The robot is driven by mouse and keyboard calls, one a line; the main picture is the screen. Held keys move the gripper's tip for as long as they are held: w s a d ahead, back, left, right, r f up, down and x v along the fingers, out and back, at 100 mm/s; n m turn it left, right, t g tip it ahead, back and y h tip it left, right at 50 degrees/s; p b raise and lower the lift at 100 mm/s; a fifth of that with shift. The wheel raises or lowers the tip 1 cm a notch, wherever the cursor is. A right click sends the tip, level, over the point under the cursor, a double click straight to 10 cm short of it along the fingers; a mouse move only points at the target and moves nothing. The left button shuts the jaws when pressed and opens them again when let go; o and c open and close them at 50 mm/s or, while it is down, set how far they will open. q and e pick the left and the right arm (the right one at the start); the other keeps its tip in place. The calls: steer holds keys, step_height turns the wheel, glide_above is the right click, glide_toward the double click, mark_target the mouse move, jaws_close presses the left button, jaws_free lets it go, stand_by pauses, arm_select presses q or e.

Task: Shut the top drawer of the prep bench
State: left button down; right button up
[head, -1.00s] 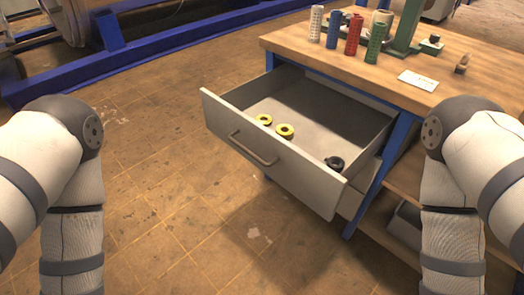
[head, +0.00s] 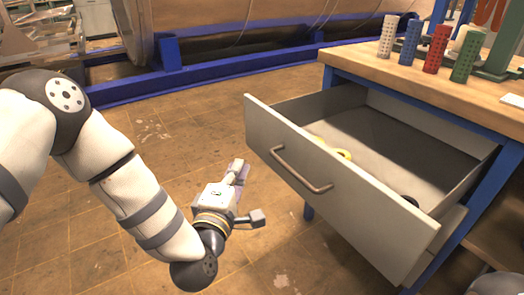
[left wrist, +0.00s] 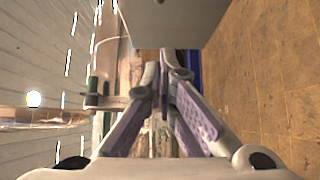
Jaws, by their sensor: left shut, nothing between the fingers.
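The top drawer (head: 345,185) of the prep bench is pulled well out, its grey front facing me. Its bar handle (head: 300,170) is on that front. My left gripper (head: 238,170) is in front of the drawer and left of the handle, apart from both. Its fingers are shut and empty. In the left wrist view the closed fingers (left wrist: 165,85) point towards a grey panel (left wrist: 172,22), which looks like the drawer front. A yellow ring (head: 343,153) and a dark item (head: 410,200) show partly inside the drawer. My right gripper is out of view.
The wooden bench top (head: 400,80) holds white, blue, red and green perforated cylinders (head: 436,50) and a white card. A blue bench leg (head: 490,190) stands at the right. A blue floor frame (head: 215,80) lies behind. The tiled floor left of the drawer is clear.

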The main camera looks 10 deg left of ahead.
arm_select(q)
steer(key=shift+w+d+b, duration=0.25)
steer(key=shift+w+d, duration=0.25)
steer(key=shift+w, duration=1.3)
steer(key=shift+w+d+b, duration=0.2)
steer(key=shift+w+d, duration=0.25)
steer(key=shift+w, duration=1.35)
steer(key=shift+w+d+b, duration=0.25)
steer(key=shift+w+d, duration=0.25)
steer(key=shift+w, duration=1.3)
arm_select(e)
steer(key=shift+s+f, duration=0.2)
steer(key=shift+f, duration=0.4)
arm_select(q)
steer(key=shift+w+d, duration=0.1)
